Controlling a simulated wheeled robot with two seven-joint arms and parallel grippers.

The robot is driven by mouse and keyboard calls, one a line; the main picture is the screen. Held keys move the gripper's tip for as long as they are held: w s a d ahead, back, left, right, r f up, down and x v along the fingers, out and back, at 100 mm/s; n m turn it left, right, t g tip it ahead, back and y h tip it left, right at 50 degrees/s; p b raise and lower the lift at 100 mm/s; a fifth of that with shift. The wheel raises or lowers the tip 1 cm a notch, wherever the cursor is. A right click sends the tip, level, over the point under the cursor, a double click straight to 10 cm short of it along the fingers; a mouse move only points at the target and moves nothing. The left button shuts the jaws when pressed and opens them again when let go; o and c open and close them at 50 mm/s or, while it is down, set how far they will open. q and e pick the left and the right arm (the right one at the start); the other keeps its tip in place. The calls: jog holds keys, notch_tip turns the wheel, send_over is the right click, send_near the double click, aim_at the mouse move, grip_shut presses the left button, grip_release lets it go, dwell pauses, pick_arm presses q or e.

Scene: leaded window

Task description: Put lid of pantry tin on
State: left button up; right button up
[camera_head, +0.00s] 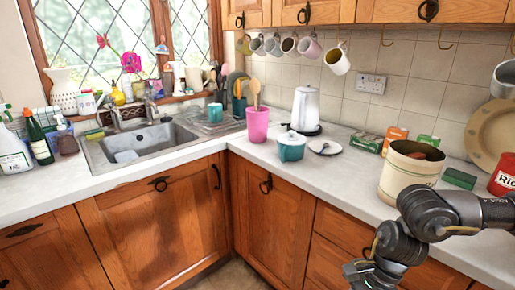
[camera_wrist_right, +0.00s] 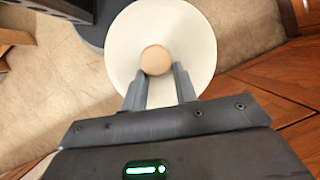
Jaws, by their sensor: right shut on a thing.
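The pantry tin (camera_head: 396,182) is a cream round tin with thin dark bands, standing upright and open on the right-hand counter. Something reddish-brown and green shows inside its mouth. The lid (camera_wrist_right: 190,35) is a cream disc with a round wooden knob (camera_wrist_right: 155,60), seen in the right wrist view. My right gripper (camera_wrist_right: 159,78) is shut on the knob and holds the lid over the floor, beside wooden cupboard fronts. In the head view my right arm crosses in front of the counter below the tin; the lid does not show there. My left gripper is in neither view.
Small boxes (camera_head: 366,142) stand behind the tin. A green sponge-like block (camera_head: 459,178) and a red tin (camera_head: 504,176) are to its right. A teal pot (camera_head: 291,150) and a spoon rest (camera_head: 325,148) are further left. Mugs (camera_head: 337,60) hang above the counter.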

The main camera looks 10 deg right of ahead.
jog(key=shift+w+a+f+n+g+b, duration=0.2)
jog(key=shift+w+a+n+b, duration=0.15)
jog(key=shift+w+a+n, duration=0.25)
jog(key=shift+w+a+f+n+g+b, duration=0.1)
jog(key=shift+w+a+n+g+b, duration=0.1)
jog(key=shift+w+a+n+b, duration=0.3)
jog(key=shift+w+a+r+n+h, duration=0.1)
jog(key=shift+w+r+n+h, duration=0.15)
jog(key=shift+w, duration=0.2)
jog(key=shift+w+a+r+n+h, duration=0.1)
jog(key=shift+w+r+n, duration=0.05)
jog(key=shift+w+r, duration=0.2)
jog(key=w+r+b, duration=0.1)
jog(key=w+r, duration=0.2)
jog(key=r, duration=0.2)
jog(key=shift+w+a+r+n+g, duration=0.3)
jog(key=shift+a+r+n, duration=0.1)
